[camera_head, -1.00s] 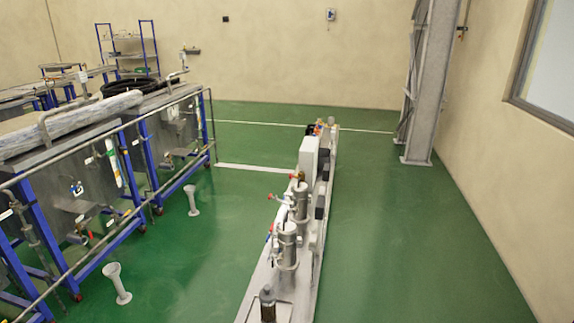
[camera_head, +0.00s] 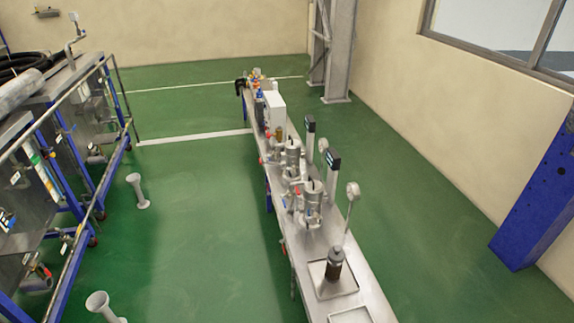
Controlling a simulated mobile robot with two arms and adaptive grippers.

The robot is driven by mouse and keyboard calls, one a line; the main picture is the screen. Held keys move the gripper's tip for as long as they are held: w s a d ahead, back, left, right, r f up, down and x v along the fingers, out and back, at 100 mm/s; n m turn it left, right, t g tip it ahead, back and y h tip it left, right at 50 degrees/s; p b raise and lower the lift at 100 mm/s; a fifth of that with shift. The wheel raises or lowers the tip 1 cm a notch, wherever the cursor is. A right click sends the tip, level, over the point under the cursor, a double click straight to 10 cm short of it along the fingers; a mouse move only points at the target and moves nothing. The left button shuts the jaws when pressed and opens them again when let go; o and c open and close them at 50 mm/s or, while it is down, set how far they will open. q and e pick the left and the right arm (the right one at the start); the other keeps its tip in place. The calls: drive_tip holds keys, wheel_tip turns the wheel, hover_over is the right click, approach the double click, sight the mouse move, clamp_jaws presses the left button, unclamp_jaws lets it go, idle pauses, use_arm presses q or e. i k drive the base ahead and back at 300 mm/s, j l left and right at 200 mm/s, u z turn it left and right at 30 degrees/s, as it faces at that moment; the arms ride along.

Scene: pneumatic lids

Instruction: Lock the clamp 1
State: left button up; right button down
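A long steel bench (camera_head: 352,275) runs away from me through the middle of the head view. Two upright metal cylinders with fittings, a nearer one (camera_head: 313,203) and a farther one (camera_head: 292,155), stand on it. A dark bottle-shaped part (camera_head: 334,264) stands on a square plate nearer to me. I cannot tell which part is clamp 1; the clamps are too small to make out. Neither of my grippers is in view.
Steel tanks on blue frames with a handrail (camera_head: 75,225) stand at the left. White floor posts (camera_head: 138,190) rise from the green floor (camera_head: 205,220) between them and the bench. A grey column (camera_head: 331,50) and a blue column (camera_head: 535,195) stand along the right wall.

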sight(267, 161)
drive_tip(key=i+j, duration=0.1)
drive_tip(key=j, duration=0.2)
drive_tip(key=i+j, duration=0.1)
drive_tip(key=j, duration=0.2)
drive_tip(key=i+j, duration=0.1)
drive_tip(key=j, duration=0.2)
drive_tip(key=i+j+u, duration=0.1)
drive_tip(key=i+j, duration=0.55)
drive_tip(key=i, duration=0.25)
drive_tip(key=i+j+u, duration=0.15)
drive_tip(key=i+j, duration=0.2)
drive_tip(key=i, duration=0.15)
drive_tip(key=i+j, duration=0.25)
drive_tip(key=i, duration=0.2)
drive_tip(key=j+u, duration=0.05)
